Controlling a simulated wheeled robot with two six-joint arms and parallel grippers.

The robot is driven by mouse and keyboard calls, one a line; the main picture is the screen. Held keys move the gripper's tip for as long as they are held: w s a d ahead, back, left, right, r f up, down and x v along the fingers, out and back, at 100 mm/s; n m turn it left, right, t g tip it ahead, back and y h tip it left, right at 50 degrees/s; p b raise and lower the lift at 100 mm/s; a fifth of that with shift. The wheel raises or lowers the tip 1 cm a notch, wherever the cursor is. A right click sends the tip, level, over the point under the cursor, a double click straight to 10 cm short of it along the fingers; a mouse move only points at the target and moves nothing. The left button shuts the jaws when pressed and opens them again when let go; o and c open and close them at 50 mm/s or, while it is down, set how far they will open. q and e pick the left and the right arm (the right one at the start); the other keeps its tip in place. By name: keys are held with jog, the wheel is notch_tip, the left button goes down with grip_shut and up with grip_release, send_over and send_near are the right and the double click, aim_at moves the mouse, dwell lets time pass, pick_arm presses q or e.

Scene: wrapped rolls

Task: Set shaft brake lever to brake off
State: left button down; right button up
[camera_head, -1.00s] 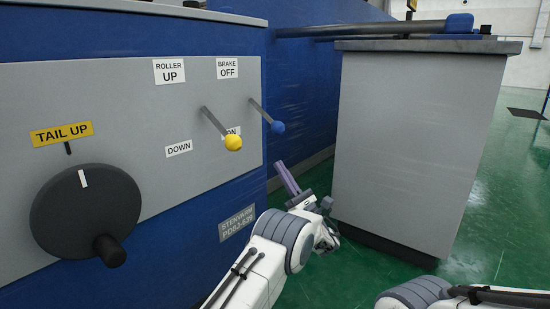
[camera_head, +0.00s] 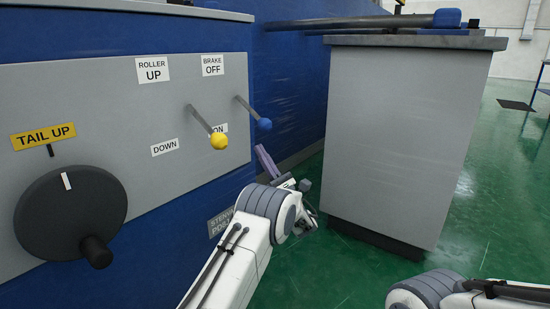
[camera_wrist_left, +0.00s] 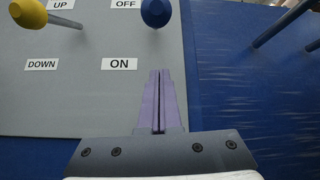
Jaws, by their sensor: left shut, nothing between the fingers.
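The shaft brake lever with the blue knob (camera_head: 264,124) stands out from the grey panel, angled down beside the ON label, below the BRAKE OFF label (camera_head: 212,65). Its blue knob (camera_wrist_left: 156,12) shows at the top of the left wrist view, above the ON label (camera_wrist_left: 119,64). My left gripper (camera_head: 260,150) is just below the blue knob and apart from it. Its purple fingers (camera_wrist_left: 160,75) are together and empty in the left wrist view, pointing up toward the knob. My right gripper is out of view; only part of my right arm shows.
The roller lever with a yellow knob (camera_head: 219,141) is close to the left of the brake lever. A black handwheel (camera_head: 70,212) with a crank knob is further left. A grey cabinet (camera_head: 400,140) stands to the right, with green floor (camera_head: 470,215) around it.

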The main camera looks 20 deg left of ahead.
aim_at(252, 112)
pick_arm(q)
notch_tip(252, 112, up, 6)
jog(key=shift+s+d+f+p, duration=0.1)
jog(key=shift+f+p, duration=0.1)
jog(key=shift+p, duration=0.45)
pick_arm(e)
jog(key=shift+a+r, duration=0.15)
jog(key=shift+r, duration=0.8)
